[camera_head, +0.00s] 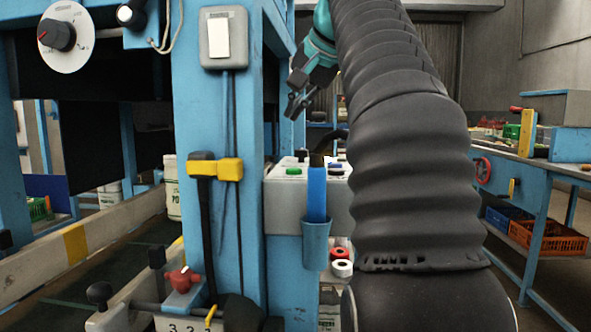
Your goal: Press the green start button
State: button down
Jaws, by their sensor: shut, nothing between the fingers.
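The green button (294,171) sits on the sloped top of a light grey control box (280,204), fixed to the right side of a blue machine post. Other small buttons, dark, white and blue, share that top; some are partly hidden by a blue-and-black thing standing in front. My gripper (293,106) is above the control box, apart from the green button, with its dark fingers pointing down and left. The fingers are together with nothing held. My arm in its black ribbed sleeve fills the picture's right centre and hides what lies behind it.
A blue holder (316,240) hangs at the box's front with a blue item in it. A red-knobbed lever (183,279) stands lower left. A blue workbench (540,165) stands at right.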

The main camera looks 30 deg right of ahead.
aim_at(296, 170)
jog(key=shift+f+b, duration=1.95)
jog(key=shift+f, duration=1.95)
jog(key=shift+f, duration=0.2)
jog(key=shift+f, duration=0.25)
